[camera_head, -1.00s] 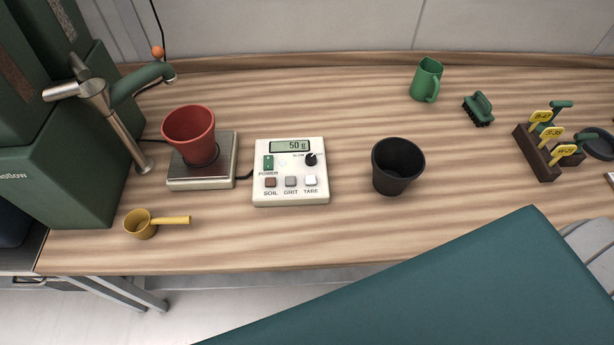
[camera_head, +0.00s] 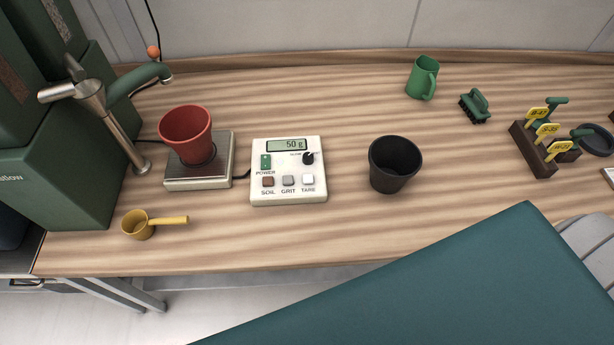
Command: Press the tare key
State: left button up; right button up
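The white control box (camera_head: 289,196) lies on the wooden bench in the head view. Its display (camera_head: 288,145) reads 50 g. The tare key (camera_head: 308,179) is the pale key at the lower right of the box, right of the grit key (camera_head: 288,181) and the soil key (camera_head: 268,182). A red pot (camera_head: 186,128) stands on the weighing scale (camera_head: 198,184) left of the box. Neither of my grippers shows in the view, and nothing covers the tare key.
A black pot (camera_head: 394,166) stands right of the box. A yellow scoop (camera_head: 140,226) lies at the front left, below a metal tap (camera_head: 121,125). A green jug (camera_head: 422,78), a brush (camera_head: 475,106) and a tool rack (camera_head: 533,152) are at the right. Bare bench lies in front of the box.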

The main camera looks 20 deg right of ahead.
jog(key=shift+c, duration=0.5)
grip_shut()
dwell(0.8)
